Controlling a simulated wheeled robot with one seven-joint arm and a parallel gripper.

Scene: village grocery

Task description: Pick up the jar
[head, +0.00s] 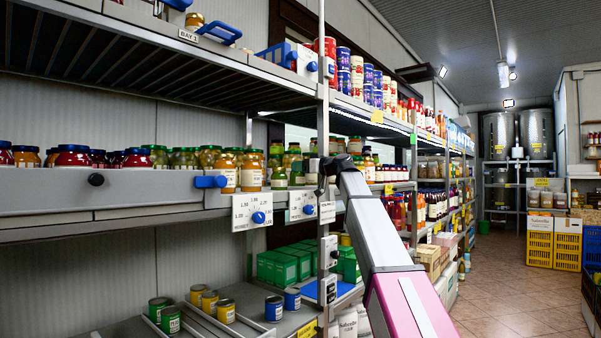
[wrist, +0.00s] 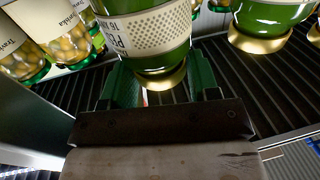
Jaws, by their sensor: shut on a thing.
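In the wrist view a green jar (wrist: 150,32) with a pale dotted label and a gold lid stands out at the top middle. My gripper (wrist: 161,82) has one green finger on each side of it, near the gold lid, and is shut on it. The picture appears upside down, with the lid lowest. In the head view my gripper (head: 324,172) is at the middle shelf, among the jars. I cannot make out the held jar there.
Close by in the wrist view are another green jar (wrist: 270,20) at right and olive-filled jars (wrist: 45,35) at left. In the head view jars (head: 185,158) line the middle shelf, and a shelf upright (head: 323,100) stands by my gripper. The aisle floor (head: 500,275) is clear.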

